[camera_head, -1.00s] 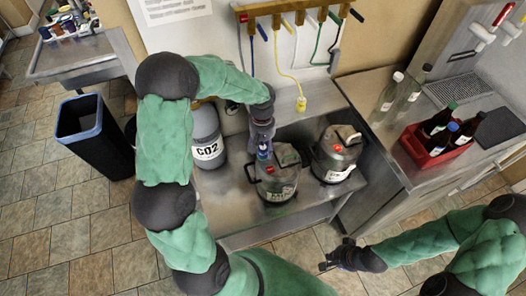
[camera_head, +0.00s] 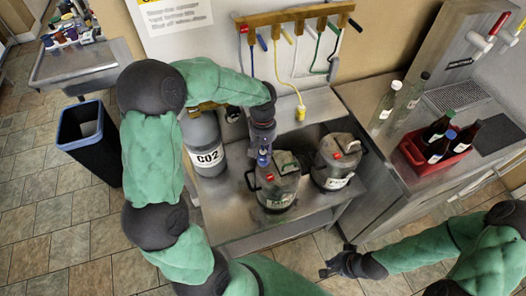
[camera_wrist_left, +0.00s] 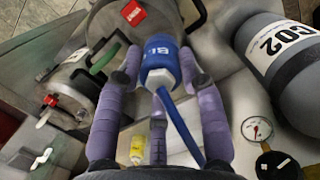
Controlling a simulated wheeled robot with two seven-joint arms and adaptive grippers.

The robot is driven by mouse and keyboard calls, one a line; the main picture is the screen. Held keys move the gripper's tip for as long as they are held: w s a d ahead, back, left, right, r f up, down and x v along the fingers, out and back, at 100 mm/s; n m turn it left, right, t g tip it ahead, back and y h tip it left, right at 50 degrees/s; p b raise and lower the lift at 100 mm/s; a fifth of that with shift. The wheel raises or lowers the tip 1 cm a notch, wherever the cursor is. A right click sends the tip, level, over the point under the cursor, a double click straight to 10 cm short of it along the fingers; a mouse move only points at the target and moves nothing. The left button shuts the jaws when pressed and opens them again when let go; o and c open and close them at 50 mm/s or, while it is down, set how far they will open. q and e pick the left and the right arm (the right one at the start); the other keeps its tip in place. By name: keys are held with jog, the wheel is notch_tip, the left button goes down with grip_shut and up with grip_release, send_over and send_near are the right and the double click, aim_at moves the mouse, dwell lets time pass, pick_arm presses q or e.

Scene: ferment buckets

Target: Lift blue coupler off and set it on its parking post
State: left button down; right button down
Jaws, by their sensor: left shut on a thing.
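The blue coupler (camera_wrist_left: 158,62) is between the purple fingers of my left gripper (camera_wrist_left: 160,85) in the left wrist view, its blue hose running back toward the camera. In the head view my left gripper (camera_head: 262,152) is shut on it at the upper left of the front keg (camera_head: 277,188). I cannot tell whether the coupler touches the keg; its far end is hidden. I cannot make out its parking post. My right gripper (camera_head: 340,264) is open and empty, low over the floor in front of the bench.
A second keg (camera_head: 337,162) stands right of the front one. The grey CO2 cylinder (camera_head: 205,148) stands close on the left. A yellow coupler (camera_head: 300,112) hangs on its hose behind, below the wooden rack (camera_head: 296,14). A red bottle crate (camera_head: 436,152) is on the right counter.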

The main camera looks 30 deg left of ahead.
pick_arm(q)
jog(key=s+d+r+p, duration=0.1)
jog(key=s+d+r, duration=0.6)
jog(key=s, duration=0.2)
jog(key=shift+s+r, duration=0.3)
jog(key=shift+s, duration=0.1)
pick_arm(e)
jog(key=shift+r, duration=0.8)
jog(key=shift+s, duration=0.1)
